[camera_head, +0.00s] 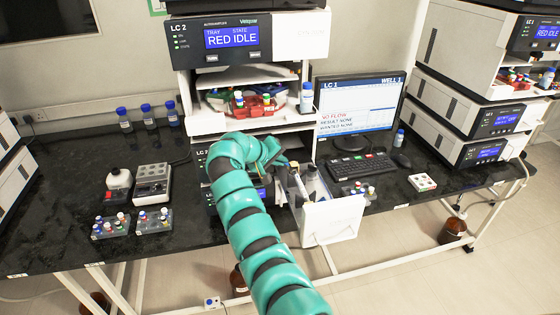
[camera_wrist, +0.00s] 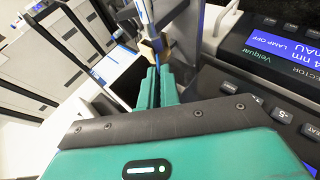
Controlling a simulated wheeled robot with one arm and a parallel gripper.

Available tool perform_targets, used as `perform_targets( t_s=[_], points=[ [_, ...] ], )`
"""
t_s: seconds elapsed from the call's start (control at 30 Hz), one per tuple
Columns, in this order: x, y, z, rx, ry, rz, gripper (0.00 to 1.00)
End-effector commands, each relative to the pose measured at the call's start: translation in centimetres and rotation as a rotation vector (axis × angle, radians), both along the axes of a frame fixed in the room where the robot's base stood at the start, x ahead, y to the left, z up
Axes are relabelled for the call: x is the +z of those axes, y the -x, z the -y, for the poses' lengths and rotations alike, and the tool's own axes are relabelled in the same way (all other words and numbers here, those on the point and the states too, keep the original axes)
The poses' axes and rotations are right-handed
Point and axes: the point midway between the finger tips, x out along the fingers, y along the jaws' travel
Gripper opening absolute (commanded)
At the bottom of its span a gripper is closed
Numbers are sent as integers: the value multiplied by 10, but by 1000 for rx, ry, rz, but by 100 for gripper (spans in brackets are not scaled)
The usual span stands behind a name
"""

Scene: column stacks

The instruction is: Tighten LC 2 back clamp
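The LC 2 stack (camera_head: 245,50) stands in the middle of the head view. Its lower part has a white-fronted compartment (camera_head: 330,218) pulled out or opened. My gripper shows in the wrist view (camera_wrist: 160,82), its two green fingers close together with a narrow dark gap. The tips are right at a small tan fitting (camera_wrist: 151,48) on an upright blue-and-white column (camera_wrist: 144,12); I cannot tell whether they touch it. Whether this fitting is the back clamp is unclear. In the head view my arm hides much of the lower stack and the fingertips.
A detector panel reading LAMP OFF (camera_wrist: 285,45) is close at the gripper's right. On the bench are a monitor (camera_head: 357,105), a keyboard (camera_head: 350,168), vial racks (camera_head: 153,221) and a grey instrument (camera_head: 152,183). The LC 1 stack (camera_head: 455,100) stands at right.

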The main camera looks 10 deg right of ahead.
Motion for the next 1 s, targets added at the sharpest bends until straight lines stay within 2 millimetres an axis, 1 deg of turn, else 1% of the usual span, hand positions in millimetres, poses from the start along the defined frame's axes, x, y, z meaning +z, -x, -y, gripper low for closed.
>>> perform_targets(
  t_s=[0.17,0.2,0.27,0.3,0.53,0.67,0.87,1.0],
  points=[
    [-1,0,0,0,0,-3,0],
    [-1,0,0,-1,0,-3,12],
    [-1,0,0,-1,0,-2,24],
    [-1,0,0,-1,0,-2,26],
    [-1,0,0,0,0,-2,26],
    [2,2,-4,0,-1,0,26],
    [21,14,-25,3,-2,3,26],
    [41,27,-46,4,-2,3,26]
  ],
)
